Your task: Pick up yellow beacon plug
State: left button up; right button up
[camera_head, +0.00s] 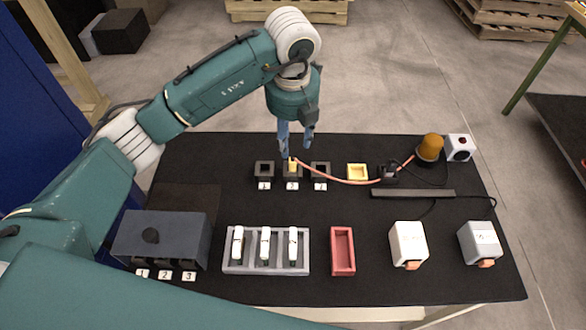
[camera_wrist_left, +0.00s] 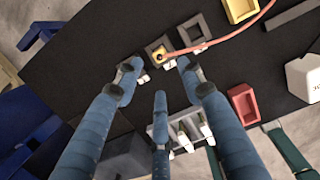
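The yellow beacon plug (camera_head: 293,163) stands in the middle dark socket (camera_head: 292,174) of a row of three on the black table. In the left wrist view the plug (camera_wrist_left: 160,57) shows just beyond the fingertips. An orange cable (camera_head: 340,181) runs from it to the orange beacon (camera_head: 430,148). My left gripper (camera_head: 296,148) points down from above, with its fingers spread and nothing between them. In the left wrist view the open fingers (camera_wrist_left: 155,80) frame the area just in front of the plug. My right gripper is out of view.
A yellow socket (camera_head: 357,171) and dark cables lie to the right. In front are a grey tray (camera_head: 266,270) with white modules, a red tray (camera_head: 343,250) and white boxes (camera_head: 408,243). A dark grey box (camera_head: 160,236) stands at the left. Free table lies between the rows.

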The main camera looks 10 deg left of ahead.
aim_at(293, 160)
pick_arm(q)
notch_tip(293, 160, down, 3)
jog(key=shift+w+a+f+p, duration=0.1)
jog(key=shift+f+p, duration=0.05)
jog(key=shift+p, duration=0.15)
jog(key=shift+w+f+p, duration=0.1)
jog(key=shift+f+p, duration=0.3)
jog(key=shift+f, duration=0.2)
jog(key=f, duration=0.1)
jog(key=f+p, duration=0.1)
jog(key=f, duration=0.1)
jog(key=shift+w+f, duration=0.25)
jog(key=shift+f, duration=0.05)
jog(key=shift+w+f, duration=0.1)
jog(key=shift+f, duration=0.25)
grip_shut()
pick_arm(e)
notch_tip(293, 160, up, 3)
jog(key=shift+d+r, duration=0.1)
